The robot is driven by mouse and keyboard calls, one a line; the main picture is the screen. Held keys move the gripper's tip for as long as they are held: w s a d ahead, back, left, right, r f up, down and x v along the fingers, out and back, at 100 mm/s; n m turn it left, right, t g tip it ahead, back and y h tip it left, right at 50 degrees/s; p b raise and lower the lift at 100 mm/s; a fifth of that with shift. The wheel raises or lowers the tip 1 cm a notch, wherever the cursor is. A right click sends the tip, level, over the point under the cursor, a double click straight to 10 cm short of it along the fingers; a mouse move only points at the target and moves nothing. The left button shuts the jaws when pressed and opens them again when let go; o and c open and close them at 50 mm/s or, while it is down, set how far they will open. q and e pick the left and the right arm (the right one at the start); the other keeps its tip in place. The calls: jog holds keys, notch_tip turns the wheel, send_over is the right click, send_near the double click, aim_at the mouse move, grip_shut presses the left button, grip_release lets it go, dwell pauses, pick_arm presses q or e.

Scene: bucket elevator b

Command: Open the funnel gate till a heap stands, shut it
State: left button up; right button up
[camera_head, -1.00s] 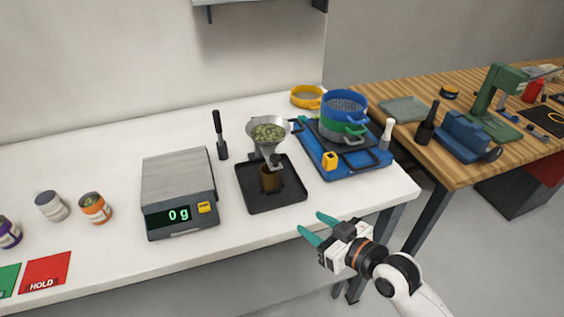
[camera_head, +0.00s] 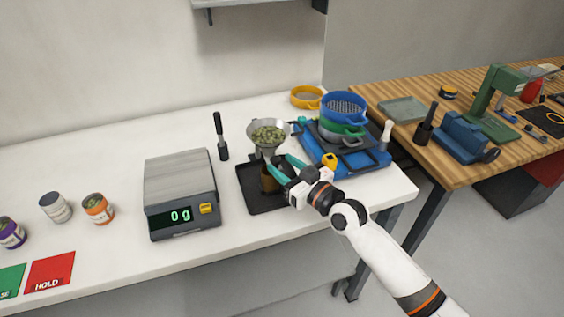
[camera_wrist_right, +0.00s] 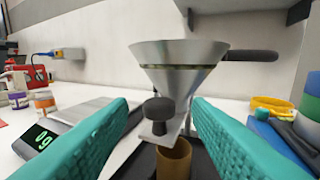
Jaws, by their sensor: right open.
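A metal funnel (camera_head: 266,132) filled with green-grey granules stands over a black tray (camera_head: 258,201). In the right wrist view the funnel (camera_wrist_right: 178,62) shows its cone, with a dark gate knob (camera_wrist_right: 158,109) on a metal plate at its neck. A brown cup (camera_wrist_right: 173,160) is below the neck; its contents are hidden. My right gripper (camera_head: 275,172) is open at the front of the funnel neck. In the wrist view its teal fingers stand either side of the knob, apart from it. My left gripper is not in view.
A scale (camera_head: 181,187) reading 0 g stands left of the tray. A blue tray (camera_head: 365,163) with stacked sieves (camera_head: 343,112) is to the right. A black-handled tool (camera_head: 220,136) stands behind. Jars (camera_head: 98,208) and a red HOLD card (camera_head: 50,272) lie at the left.

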jog(key=shift+w+a, duration=0.4)
grip_shut()
jog(key=shift+s+d+p, duration=0.2)
jog(key=shift+s+p, duration=0.15)
jog(key=shift+s, duration=0.2)
jog(key=shift+s+d+p, duration=0.15)
jog(key=shift+s+p, duration=0.15)
jog(key=shift+s, duration=0.25)
jog(key=shift+s+d, duration=0.1)
jog(key=shift+s, duration=0.05)
grip_release()
